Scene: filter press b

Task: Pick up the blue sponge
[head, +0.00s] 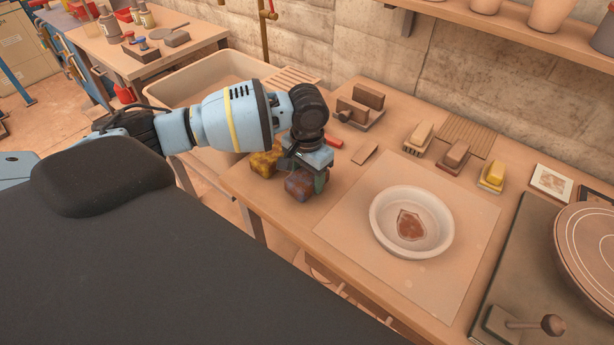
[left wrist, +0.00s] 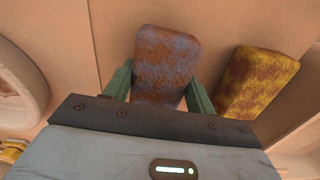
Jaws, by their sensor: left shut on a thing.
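The blue sponge (head: 298,185) is a block stained heavily with rusty brown, with blue-grey patches showing. It is at the front left edge of the wooden table, and it also shows in the left wrist view (left wrist: 165,62). My left gripper (head: 306,172) reaches down over it, and its green fingers (left wrist: 160,90) are shut on its two sides. I cannot tell whether the sponge touches the tabletop. A yellow sponge with brown stains (head: 265,164) lies just beside it, apart from the fingers in the left wrist view (left wrist: 257,80). My right gripper is not in view.
A white bowl (head: 378,222) with a brown patch inside stands on a pale sheet (head: 470,215) right of the gripper. Several brushes or blocks (head: 455,156) stand at the back. A sink (head: 180,90) is behind my left arm. A round board (head: 590,250) is at far right.

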